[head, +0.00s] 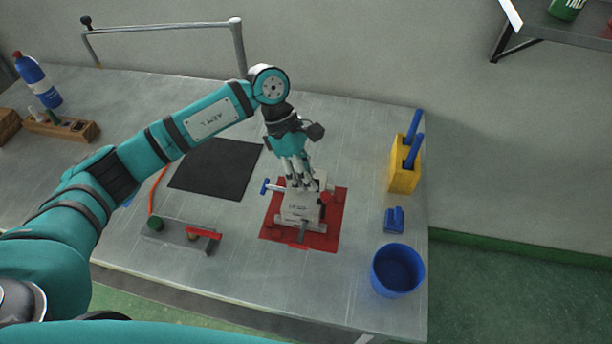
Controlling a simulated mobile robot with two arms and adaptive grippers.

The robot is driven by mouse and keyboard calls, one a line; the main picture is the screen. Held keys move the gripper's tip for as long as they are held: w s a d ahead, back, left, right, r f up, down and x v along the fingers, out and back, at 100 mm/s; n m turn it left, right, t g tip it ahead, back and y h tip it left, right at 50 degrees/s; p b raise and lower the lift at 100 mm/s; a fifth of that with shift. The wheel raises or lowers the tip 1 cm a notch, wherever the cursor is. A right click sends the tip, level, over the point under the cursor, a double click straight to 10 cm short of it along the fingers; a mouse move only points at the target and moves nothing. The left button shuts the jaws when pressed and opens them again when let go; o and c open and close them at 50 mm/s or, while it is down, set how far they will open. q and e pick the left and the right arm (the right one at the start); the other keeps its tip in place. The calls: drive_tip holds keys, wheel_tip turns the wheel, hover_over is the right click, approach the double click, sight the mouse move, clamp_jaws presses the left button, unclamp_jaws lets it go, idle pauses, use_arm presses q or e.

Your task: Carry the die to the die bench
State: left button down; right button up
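The die (297,212) is a pale grey block with a blue-handled clamp on its left side, a red part at its right and a metal rod toward the front. It is at the red mat (330,235) on the grey metal bench (300,290). My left gripper (307,188) points down at the top of the die, with its fingers at or touching the upper part. The fingertips are small and partly overlap the die, so I cannot tell whether they grip it. My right gripper is not in view.
A black mat (216,168) and a grey fixture with a red lever (180,236) lie to the left. A yellow holder (403,177) with blue-handled tools, a small blue item (394,220) and a blue bucket (397,271) stand along the right edge.

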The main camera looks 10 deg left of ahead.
use_arm(q)
drive_tip(key=shift+d+r+b, duration=0.1)
drive_tip(key=shift+r+b, duration=0.1)
drive_tip(key=shift+b, duration=0.15)
idle(0.5)
idle(0.7)
drive_tip(key=shift+b, duration=0.75)
idle(0.6)
drive_tip(key=shift+f+b, duration=1.15)
drive_tip(key=shift+f, duration=0.05)
drive_tip(key=c, duration=1.4)
unclamp_jaws()
drive_tip(key=shift+s, duration=0.15)
drive_tip(key=shift+f, duration=0.2)
drive_tip(key=v, duration=1.2)
drive_tip(key=shift+r, duration=0.25)
